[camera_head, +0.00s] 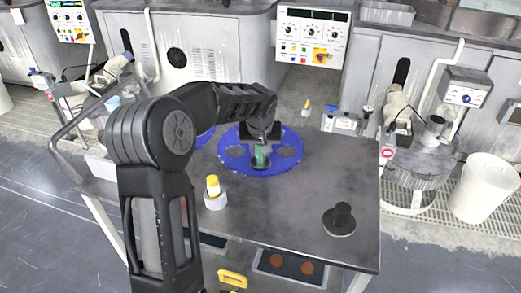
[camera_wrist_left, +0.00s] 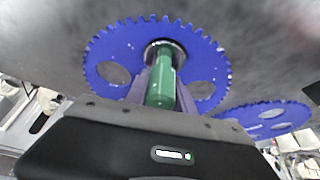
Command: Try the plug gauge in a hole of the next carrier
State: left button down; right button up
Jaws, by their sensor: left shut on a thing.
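My left gripper (camera_head: 261,148) is shut on the green plug gauge (camera_head: 261,158), over the near part of a blue toothed carrier (camera_head: 287,168) on the dark table. In the left wrist view the gauge's green handle (camera_wrist_left: 161,88) sits between the fingers (camera_wrist_left: 160,72), its far end at a hole of the blue carrier (camera_wrist_left: 101,50). A grey ring shows around that end; I cannot tell how deep the gauge is in the hole. Other holes of this carrier are open and empty. A second blue carrier (camera_head: 205,137) is partly hidden behind my arm. My right gripper is not in view.
A yellow-capped white container (camera_head: 213,190) stands at the table's front left. A black knobbed weight-like piece (camera_head: 340,220) stands at the right. Small bottles and a tray (camera_head: 341,122) are at the back edge. The table (camera_head: 300,200) between is clear.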

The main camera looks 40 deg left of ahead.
aim_at(260, 166)
pick_arm(q)
jog(key=c, duration=1)
grip_release()
jog(key=shift+f, duration=0.1)
jog(key=shift+s, duration=0.1)
jog(key=v, duration=0.7)
jog(key=shift+r, duration=0.4)
jog(key=shift+s+d, duration=0.15)
jog(key=shift+d, duration=0.05)
